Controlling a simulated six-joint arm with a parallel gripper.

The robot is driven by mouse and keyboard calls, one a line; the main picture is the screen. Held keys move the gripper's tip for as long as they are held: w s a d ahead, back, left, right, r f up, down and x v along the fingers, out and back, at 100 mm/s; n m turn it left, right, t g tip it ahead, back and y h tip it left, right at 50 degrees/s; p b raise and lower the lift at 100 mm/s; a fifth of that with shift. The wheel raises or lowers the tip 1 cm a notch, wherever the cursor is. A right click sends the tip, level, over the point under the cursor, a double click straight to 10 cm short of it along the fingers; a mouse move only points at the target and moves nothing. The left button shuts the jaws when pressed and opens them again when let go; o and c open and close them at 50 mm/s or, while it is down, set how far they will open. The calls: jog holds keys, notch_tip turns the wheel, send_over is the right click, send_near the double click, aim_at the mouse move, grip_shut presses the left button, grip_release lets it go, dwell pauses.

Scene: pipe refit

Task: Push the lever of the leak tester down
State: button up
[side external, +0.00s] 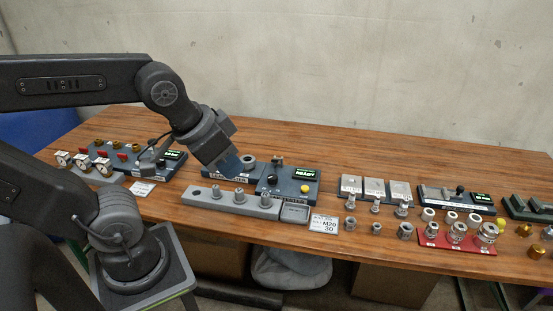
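The leak tester (292,190) seems to be the dark grey box in the middle of the bench, with a lit green display (305,174) and a yellow button (305,188). Its front label is only partly readable. A black knob (272,179), which looks like the end of its lever, stands at the box's left part; the lever's angle is too small to tell. My gripper (238,168) points down and right, to the left of the knob and apart from it. Its fingers are dark and small here, so I cannot tell whether they are open or shut.
A grey block with several fittings (232,202) lies before the tester. A dark station with red handles and gauges (128,157) stands left. Grey plates (375,188), loose fittings and a red tray (455,244) lie right. A card (324,223) reads M20 30.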

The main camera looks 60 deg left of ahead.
grip_shut()
dwell(1.1)
